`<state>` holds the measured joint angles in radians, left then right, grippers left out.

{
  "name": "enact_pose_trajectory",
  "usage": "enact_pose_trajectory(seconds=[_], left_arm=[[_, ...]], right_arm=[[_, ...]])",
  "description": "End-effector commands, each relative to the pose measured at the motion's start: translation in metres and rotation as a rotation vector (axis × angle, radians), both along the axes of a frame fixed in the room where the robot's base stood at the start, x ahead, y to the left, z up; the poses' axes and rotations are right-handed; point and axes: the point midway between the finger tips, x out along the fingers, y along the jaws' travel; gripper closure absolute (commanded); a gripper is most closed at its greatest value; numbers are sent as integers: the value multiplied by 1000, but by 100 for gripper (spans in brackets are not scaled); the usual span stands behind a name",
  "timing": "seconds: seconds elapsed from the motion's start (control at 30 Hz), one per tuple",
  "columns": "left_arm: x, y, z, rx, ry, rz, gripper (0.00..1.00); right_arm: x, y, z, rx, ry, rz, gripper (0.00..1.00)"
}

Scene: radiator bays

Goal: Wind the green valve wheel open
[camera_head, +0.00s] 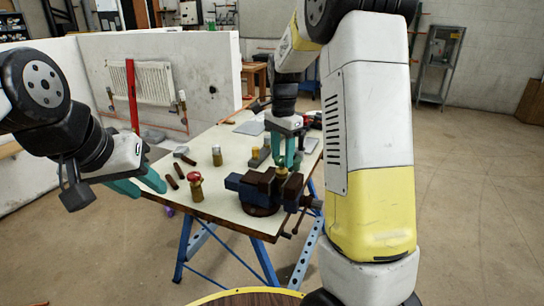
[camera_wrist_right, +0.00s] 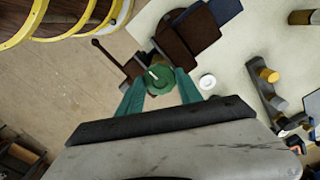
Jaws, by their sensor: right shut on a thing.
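The green valve wheel (camera_wrist_right: 158,78) shows in the right wrist view, between the two teal fingers of my right gripper (camera_wrist_right: 160,88). The right gripper is shut on the wheel. In the head view my right gripper (camera_head: 288,158) points down over the blue and brown vise (camera_head: 258,190). A bit of brass (camera_head: 282,171) shows just below its fingertips, and the wheel is hidden there by the fingers. My left gripper (camera_head: 146,184) is open and empty, by the left edge of the workbench.
A brass valve with a red wheel (camera_head: 195,186) stands left of the vise on the workbench (camera_head: 228,152). Another brass fitting (camera_head: 217,155) and dark short pieces (camera_head: 170,181) lie near it. A white radiator (camera_head: 155,83) hangs on the wall behind.

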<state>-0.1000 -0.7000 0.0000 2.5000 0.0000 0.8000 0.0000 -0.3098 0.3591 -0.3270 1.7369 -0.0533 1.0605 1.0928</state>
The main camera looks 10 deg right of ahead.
Motion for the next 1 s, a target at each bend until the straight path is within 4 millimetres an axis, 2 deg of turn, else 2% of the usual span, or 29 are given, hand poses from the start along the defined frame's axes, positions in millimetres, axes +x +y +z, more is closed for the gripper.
enact_pose_trajectory(seconds=[0.2, 0.4, 0.7, 0.73, 0.8, 1.0], left_arm=[[0, 0, 0, 0, 0, 0, 64], [0, 0, 0, 0, 0, 0, 64], [0, 0, 0, 0, 0, 0, 64], [0, 0, 0, 0, 0, 0, 64], [0, 0, 0, 0, 0, 0, 64], [0, 0, 0, 0, 0, 0, 64]], right_arm=[[-2, 0, -5, -1, 11, 369, 100], [-2, 0, -5, 0, 12, 631, 100], [-3, 0, -6, 1, 13, 674, 100], [-3, 0, -6, 1, 13, 673, 52], [-3, 0, -5, 1, 12, 673, 42], [-2, 0, -3, -1, 7, 671, 42]])
